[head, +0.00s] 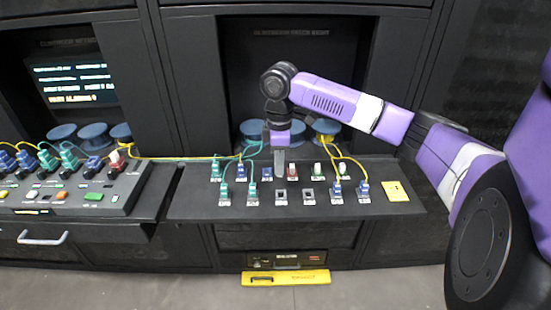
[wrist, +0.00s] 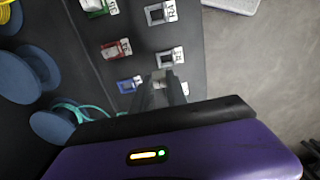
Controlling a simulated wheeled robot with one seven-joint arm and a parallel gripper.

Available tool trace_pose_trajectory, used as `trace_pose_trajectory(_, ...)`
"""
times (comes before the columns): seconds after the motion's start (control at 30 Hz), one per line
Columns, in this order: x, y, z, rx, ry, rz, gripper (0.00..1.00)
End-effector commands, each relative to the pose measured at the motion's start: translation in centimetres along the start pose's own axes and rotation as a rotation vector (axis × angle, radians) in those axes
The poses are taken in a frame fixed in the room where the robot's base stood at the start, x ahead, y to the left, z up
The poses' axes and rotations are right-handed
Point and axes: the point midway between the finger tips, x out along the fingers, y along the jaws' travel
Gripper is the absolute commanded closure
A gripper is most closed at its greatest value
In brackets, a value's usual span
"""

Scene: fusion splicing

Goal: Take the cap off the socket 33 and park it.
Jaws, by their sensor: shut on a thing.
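My gripper (head: 280,168) hangs over the black socket panel (head: 190,200), between a blue cap (head: 267,171) and a red cap (head: 292,171). In the wrist view, my gripper (wrist: 161,92) is shut on a small pale grey thing (wrist: 159,86), mostly hidden by the fingers; I cannot tell its full shape. The red cap (wrist: 113,50) sits above the blue one there. The socket labels are too small to read surely.
Teal and blue connectors with cables stand on the panel's left and right parts. Two empty square sockets (head: 308,193) show in the front row. Blue spools (head: 327,130) stand behind. A yellow label (head: 395,191) lies at the panel's right end. The splicer unit (head: 75,188) stands left.

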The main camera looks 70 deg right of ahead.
Motion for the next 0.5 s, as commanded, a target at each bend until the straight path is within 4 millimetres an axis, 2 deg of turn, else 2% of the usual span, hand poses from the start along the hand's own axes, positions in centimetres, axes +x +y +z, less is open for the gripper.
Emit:
trace_pose_trajectory(0.17,0.0,-1.5,0.7,0.0,0.0,0.0,1.0)
trace_pose_trajectory(0.5,3.4,-1.5,0.6,0.002,0.002,-0.002,1.0)
